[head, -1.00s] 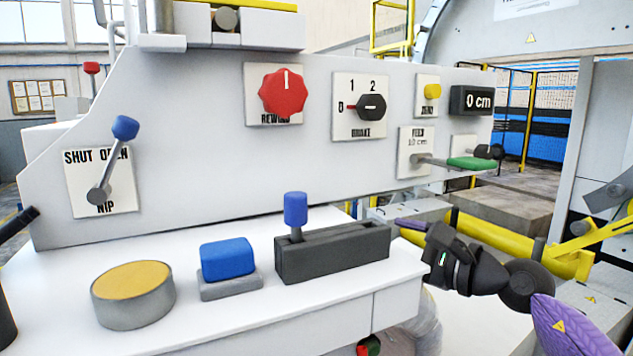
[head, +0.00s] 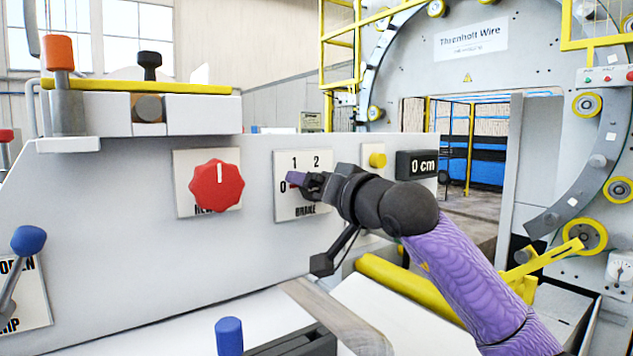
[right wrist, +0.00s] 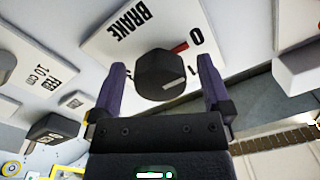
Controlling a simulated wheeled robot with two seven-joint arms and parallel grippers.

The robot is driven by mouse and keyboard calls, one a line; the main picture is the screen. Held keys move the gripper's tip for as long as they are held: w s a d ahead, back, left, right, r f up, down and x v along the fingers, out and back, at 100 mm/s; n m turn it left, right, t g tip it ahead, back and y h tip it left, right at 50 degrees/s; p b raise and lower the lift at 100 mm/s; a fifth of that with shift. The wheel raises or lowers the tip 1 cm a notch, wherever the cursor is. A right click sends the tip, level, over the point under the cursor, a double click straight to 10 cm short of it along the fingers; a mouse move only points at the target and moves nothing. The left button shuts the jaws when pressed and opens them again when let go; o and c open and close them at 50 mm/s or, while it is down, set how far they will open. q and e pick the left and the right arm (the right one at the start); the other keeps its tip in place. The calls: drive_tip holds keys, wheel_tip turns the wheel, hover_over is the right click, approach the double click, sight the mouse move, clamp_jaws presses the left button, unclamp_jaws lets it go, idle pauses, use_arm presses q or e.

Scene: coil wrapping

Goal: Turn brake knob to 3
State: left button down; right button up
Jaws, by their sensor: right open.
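The brake knob (right wrist: 163,76) is a dark knob on a white plate (right wrist: 120,30) marked BRAKE. Its red pointer (right wrist: 181,48) points to the 0. My right gripper (right wrist: 161,66) is open, with one purple finger on each side of the knob and a visible gap to it on both sides. In the head view, my right gripper (head: 303,183) is in front of the brake plate (head: 288,208) and hides most of the knob; 0, 1 and 2 show on the plate, and a 3 is hidden there. My left gripper is not in view.
The red rewind knob (head: 216,186) is left of the brake plate. A yellow button (head: 377,160) and the 0 cm display (head: 417,164) are to its right. A blue-topped lever (head: 229,336) stands below, and the nip lever (head: 28,240) is at far left.

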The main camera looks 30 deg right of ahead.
drive_tip(key=c, duration=1.3)
